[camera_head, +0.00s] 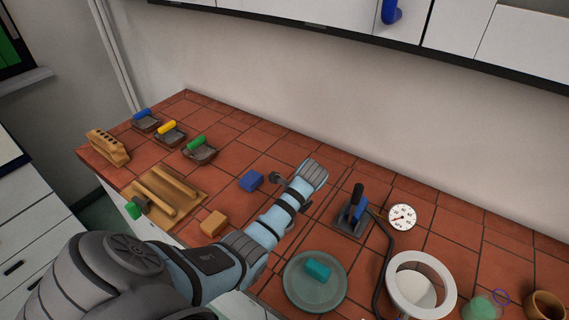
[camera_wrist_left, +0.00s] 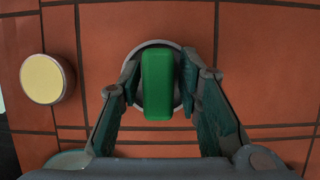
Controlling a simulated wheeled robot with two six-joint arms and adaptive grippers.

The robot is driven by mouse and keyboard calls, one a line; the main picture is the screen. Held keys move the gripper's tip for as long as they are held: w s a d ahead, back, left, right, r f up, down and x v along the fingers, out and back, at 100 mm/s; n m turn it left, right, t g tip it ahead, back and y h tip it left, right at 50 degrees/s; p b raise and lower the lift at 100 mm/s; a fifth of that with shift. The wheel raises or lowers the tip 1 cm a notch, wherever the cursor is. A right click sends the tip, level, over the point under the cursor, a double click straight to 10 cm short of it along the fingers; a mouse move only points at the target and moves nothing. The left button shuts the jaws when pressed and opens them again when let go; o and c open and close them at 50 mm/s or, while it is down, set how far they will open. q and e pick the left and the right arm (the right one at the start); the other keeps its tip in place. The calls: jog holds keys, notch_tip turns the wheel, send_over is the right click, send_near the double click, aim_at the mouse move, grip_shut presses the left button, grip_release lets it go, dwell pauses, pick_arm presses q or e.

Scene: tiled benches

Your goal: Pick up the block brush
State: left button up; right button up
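In the left wrist view, a green block (camera_wrist_left: 158,85) stands over a pale grey round base (camera_wrist_left: 162,46); I cannot tell for certain whether it is the block brush. My left gripper (camera_wrist_left: 159,86) is open, with one finger on each side of the green block and a narrow gap at both sides. In the head view my left arm crosses the bench from the lower left; its fingers and this green block are not clearly seen there. My right gripper is not in view.
A blue block (camera_head: 251,181) and an orange block (camera_head: 214,222) lie on the tiles. A teal block (camera_head: 318,269) rests on a green plate (camera_head: 296,294). A yellow-topped round thing (camera_wrist_left: 42,79) stands left of the gripper. Several coloured-handled pans stand at the back left.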

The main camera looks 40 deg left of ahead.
pick_arm(q)
grip_shut()
jog(key=shift+r, duration=0.1)
